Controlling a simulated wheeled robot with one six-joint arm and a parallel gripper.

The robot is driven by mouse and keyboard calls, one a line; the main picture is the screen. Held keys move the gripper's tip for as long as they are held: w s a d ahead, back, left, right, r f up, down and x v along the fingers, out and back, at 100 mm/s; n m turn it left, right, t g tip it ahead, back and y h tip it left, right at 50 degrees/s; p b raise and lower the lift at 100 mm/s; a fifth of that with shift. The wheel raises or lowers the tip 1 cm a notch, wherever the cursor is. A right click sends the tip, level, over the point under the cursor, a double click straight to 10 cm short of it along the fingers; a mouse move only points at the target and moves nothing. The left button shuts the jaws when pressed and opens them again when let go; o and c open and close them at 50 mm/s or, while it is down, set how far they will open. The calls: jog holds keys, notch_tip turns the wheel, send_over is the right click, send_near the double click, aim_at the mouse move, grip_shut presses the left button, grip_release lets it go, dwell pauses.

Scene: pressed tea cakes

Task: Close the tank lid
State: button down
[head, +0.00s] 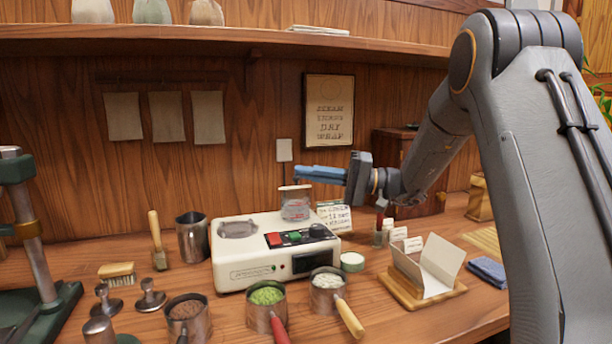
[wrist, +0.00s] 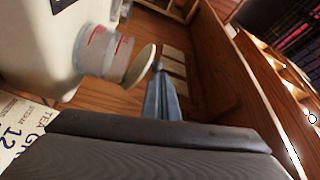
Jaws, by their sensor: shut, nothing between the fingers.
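The clear tank (head: 296,208) with red markings stands on top of the cream steamer (head: 235,272), toward its back right. The tank also shows in the wrist view (wrist: 108,54). Its pale round lid (wrist: 141,65) is tilted there, with one edge close to the rim and the other edge lifted away, so it stands partly open. My gripper (head: 300,173) has slim blue fingers, shut and empty, just above the tank and lid in the head view. In the wrist view the fingertips (wrist: 158,70) are close beside the lid; I cannot tell whether they touch it.
A printed card (head: 334,217) stands behind the steamer. Handled cups of green (head: 267,296), white and brown contents stand in front. A steel pitcher (head: 192,238) is at left, and a wooden stand with folded paper (head: 425,285) at right. The shelf (head: 200,36) runs above.

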jog(key=shift+s+f, duration=0.25)
jog(key=shift+s, duration=0.05)
dwell(0.5)
jog(key=shift+r+b, duration=0.1)
jog(key=shift+b, duration=0.2)
